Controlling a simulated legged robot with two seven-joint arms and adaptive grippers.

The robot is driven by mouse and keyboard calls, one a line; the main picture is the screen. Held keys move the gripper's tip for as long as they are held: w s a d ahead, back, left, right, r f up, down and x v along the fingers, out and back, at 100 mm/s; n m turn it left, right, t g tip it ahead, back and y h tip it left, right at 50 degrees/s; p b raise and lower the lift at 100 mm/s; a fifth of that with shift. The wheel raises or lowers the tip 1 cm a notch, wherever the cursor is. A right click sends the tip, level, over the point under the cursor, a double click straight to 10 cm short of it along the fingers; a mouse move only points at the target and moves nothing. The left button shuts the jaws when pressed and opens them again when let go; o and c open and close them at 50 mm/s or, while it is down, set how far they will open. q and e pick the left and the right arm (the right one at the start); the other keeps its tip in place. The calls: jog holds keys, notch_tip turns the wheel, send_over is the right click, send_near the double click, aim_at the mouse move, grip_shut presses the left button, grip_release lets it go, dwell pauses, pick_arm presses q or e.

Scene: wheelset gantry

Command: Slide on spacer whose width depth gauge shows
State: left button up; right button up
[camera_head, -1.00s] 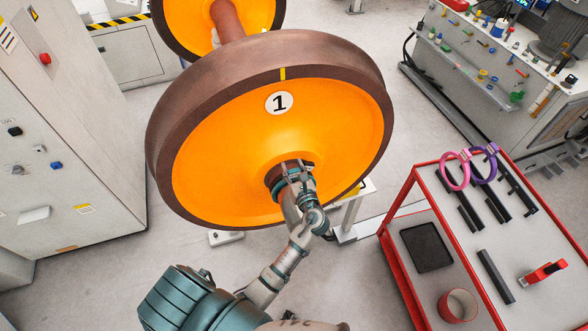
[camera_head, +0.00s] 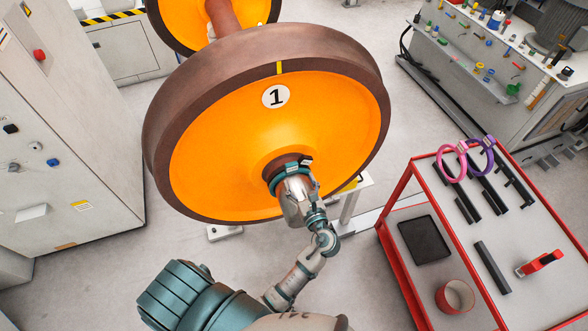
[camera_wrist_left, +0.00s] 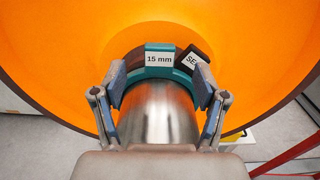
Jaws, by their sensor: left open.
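A teal ring labelled 15 mm (camera_wrist_left: 153,73) sits around the shiny metal axle end (camera_wrist_left: 158,115), close to the brown hub collar. A partly covered label starting "SE" (camera_wrist_left: 192,61) shows beside it. The ring also shows at the hub of the orange wheel marked 1 (camera_head: 215,150). My left gripper (camera_wrist_left: 159,84) is open, with one finger on each side of the ring and axle. I cannot tell whether the fingers touch the ring. A pink ring (camera_head: 441,164) and a purple ring (camera_head: 492,158) stand at the cart's back edge. My right gripper is out of view.
The red-framed cart (camera_head: 398,192) at the right carries dark bars, a black tablet-like plate (camera_head: 425,240), a red tool (camera_head: 540,263) and a red cup (camera_head: 456,296). A grey cabinet (camera_head: 90,130) stands left. A workbench (camera_head: 470,80) stands back right.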

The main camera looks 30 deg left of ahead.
pick_arm(q)
jog(key=shift+v, duration=1.6)
jog(key=shift+w, duration=0.1)
jog(key=shift+a, duration=0.1)
jog(key=shift+f, duration=0.1)
